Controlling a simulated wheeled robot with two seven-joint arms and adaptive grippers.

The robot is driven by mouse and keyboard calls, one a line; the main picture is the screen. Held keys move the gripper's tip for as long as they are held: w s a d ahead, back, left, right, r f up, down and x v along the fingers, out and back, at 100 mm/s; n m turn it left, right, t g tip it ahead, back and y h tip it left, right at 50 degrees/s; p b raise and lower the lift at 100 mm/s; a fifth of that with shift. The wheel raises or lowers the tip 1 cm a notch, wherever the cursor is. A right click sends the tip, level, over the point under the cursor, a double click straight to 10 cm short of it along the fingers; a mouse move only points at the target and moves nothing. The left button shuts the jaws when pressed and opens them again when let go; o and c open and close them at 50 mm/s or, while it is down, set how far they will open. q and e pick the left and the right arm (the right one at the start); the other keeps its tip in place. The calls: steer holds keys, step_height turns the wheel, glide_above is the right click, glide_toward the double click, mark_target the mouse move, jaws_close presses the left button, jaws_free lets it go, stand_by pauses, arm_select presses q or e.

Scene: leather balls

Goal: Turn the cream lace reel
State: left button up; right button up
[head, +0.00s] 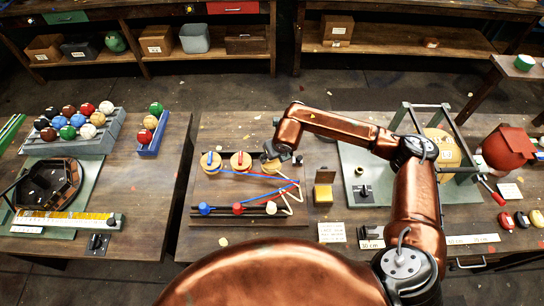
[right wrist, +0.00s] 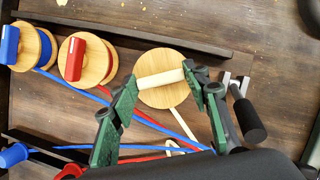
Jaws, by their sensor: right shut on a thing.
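The cream lace reel (right wrist: 160,59) is a round wooden disc with a cream bar handle (right wrist: 160,78) across it, in the right wrist view. My right gripper (right wrist: 161,80) has one green finger at each end of that bar and is shut on it. In the head view the cream reel (head: 269,165) is partly hidden under my right gripper (head: 280,157). A cream lace (head: 287,203) runs down towards the cream peg (head: 271,208). My left gripper is not in view.
The red-handled reel (head: 241,162) and blue-handled reel (head: 210,163) stand left of the cream one. Their laces cross the board (head: 235,187) to coloured pegs below.

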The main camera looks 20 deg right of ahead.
steer(key=shift+m, duration=0.5)
steer(key=o, duration=1.2)
steer(key=shift+c, duration=0.2)
steer(key=v, duration=1.2)
steer(key=shift+a, duration=0.15)
